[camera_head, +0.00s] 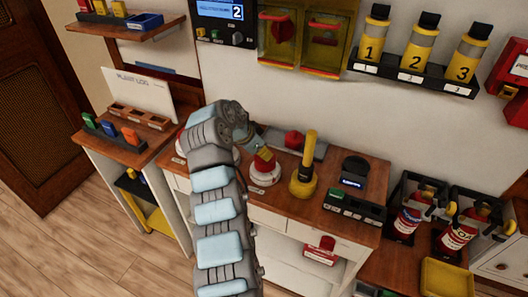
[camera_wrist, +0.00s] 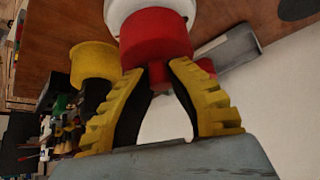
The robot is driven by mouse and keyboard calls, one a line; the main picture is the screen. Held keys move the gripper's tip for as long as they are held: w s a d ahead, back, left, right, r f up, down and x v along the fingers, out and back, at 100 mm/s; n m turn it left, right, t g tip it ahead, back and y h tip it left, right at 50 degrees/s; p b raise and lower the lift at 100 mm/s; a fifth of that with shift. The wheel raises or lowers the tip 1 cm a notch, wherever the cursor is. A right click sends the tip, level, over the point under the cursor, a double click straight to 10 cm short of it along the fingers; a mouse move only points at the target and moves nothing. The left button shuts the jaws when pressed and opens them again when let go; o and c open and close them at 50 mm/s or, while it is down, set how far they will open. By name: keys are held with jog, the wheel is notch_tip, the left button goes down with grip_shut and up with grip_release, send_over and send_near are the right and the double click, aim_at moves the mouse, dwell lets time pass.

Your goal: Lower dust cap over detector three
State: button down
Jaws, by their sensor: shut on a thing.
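My gripper (camera_wrist: 165,72) has its yellow-and-black fingers closed on the small stem of a red dust cap (camera_wrist: 154,36) in the wrist view. The red cap also shows below my gripper in the head view (camera_head: 264,160). It sits over a white round detector (camera_head: 264,178) on the wooden counter, and the white base also shows in the wrist view (camera_wrist: 186,8). The cap appears upright over the base; I cannot tell if it is fully seated. My arm partly hides another white detector to the left. Detector numbers are too small to read.
A grey holder (camera_head: 313,148) with a red piece (camera_head: 293,139) lies behind. A dark device (camera_head: 354,172) stands farther right. Numbered yellow cylinders (camera_head: 418,48) sit on the wall rack.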

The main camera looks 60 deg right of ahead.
jog(key=shift+f+b, duration=0.45)
jog(key=shift+f, duration=0.1)
jog(key=c, duration=1)
grip_release()
jog(key=shift+c, duration=0.2)
jog(key=shift+r, duration=0.1)
jog(key=v, duration=1.2)
